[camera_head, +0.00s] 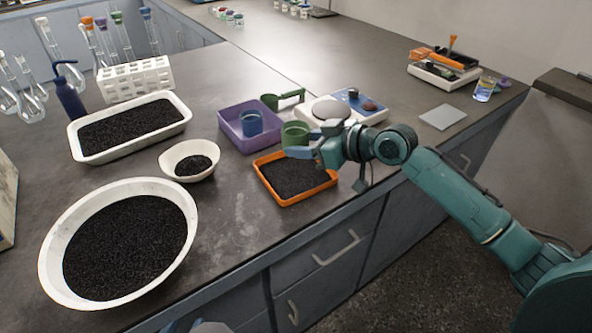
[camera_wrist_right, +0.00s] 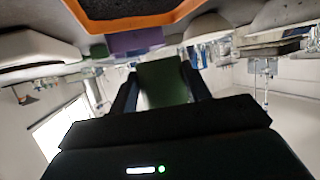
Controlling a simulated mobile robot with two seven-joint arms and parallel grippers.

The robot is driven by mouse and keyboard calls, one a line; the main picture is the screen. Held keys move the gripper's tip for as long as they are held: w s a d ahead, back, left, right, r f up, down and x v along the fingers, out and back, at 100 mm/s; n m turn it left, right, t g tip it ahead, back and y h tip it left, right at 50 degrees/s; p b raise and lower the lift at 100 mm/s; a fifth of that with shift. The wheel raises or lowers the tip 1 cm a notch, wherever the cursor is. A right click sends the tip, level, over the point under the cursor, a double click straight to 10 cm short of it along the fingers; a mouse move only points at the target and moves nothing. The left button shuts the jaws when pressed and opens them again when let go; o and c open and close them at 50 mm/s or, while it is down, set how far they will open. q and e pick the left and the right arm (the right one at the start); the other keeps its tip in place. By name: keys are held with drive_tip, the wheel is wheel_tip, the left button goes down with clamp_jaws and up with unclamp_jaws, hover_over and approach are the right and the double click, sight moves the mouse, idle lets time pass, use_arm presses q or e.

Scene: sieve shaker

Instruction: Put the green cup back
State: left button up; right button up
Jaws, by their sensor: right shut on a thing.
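The green cup (camera_head: 295,133) is at the back edge of the orange tray (camera_head: 334,182) of black grains. My right gripper (camera_head: 303,152) is shut on it. In the right wrist view the cup's green body (camera_wrist_right: 163,82) sits between the two dark fingers. Whether the cup touches the tray or hangs above it I cannot tell, and its inside is hidden. A second, darker green cup with a handle (camera_head: 283,100) stands behind the purple tray (camera_head: 232,118). A small blue-grey tip at the bottom edge is perhaps my left gripper (camera_head: 210,327); its jaws are not shown.
A blue cup (camera_head: 250,123) stands in the purple tray. A balance (camera_head: 345,107) is just behind my right gripper. White bowls (camera_head: 65,205) (camera_head: 171,158) and a white tray (camera_head: 77,143) of black grains fill the left. A grey square plate (camera_head: 443,117) lies right; counter around it is clear.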

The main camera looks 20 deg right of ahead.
sight(305, 179)
drive_tip(key=shift+f+b, duration=0.5)
drive_tip(key=shift+f, duration=3.2)
drive_tip(key=o, duration=1.3)
drive_tip(key=shift+s+d+r, duration=0.1)
drive_tip(key=v, duration=1)
drive_tip(key=shift+s+d, duration=0.15)
drive_tip(key=shift+s+d+r, duration=0.3)
drive_tip(key=shift+s+d, duration=0.05)
drive_tip(key=shift+s, duration=0.1)
